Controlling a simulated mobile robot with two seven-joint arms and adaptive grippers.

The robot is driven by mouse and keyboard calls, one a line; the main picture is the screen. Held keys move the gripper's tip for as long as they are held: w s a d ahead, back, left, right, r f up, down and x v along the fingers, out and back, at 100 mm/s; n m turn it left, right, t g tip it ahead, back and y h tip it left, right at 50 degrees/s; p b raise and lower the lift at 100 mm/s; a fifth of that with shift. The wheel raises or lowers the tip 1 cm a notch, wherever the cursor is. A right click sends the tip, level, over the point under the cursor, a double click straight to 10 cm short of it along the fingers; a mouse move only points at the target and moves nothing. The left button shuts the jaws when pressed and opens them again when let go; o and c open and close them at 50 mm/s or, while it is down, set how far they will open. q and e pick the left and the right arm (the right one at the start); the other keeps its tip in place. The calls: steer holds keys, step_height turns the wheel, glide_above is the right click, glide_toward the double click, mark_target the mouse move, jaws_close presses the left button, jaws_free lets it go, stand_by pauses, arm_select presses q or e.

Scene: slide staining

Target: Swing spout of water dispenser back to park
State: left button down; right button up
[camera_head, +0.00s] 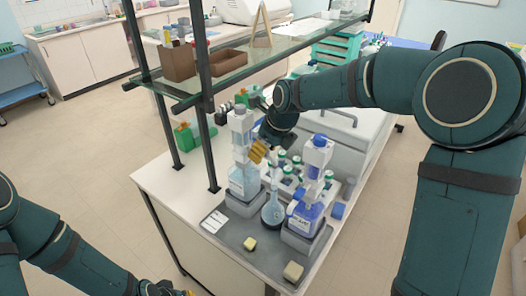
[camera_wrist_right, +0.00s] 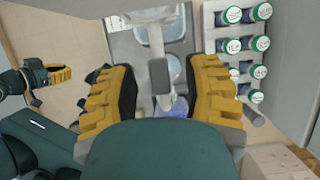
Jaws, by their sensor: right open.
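The water dispenser appears to be the bottle of pale, clear liquid (camera_head: 243,184) with a white pump head (camera_head: 241,125), standing upright on the left of the tray. My right gripper (camera_head: 258,151) is beside the pump head, on its right. In the right wrist view my right gripper (camera_wrist_right: 163,98) is open, its yellow fingers apart.
A second dispenser bottle with blue-violet liquid (camera_head: 307,215) stands to the right, and a flask (camera_head: 272,212) stands between them. Several green-and-white-capped bottles (camera_wrist_right: 232,15) stand in a rack behind. A glass shelf on dark posts (camera_head: 205,100) rises at the left.

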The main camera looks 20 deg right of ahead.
steer(key=shift+w+a+f, duration=0.1)
steer(key=shift+f, duration=0.2)
jaws_close()
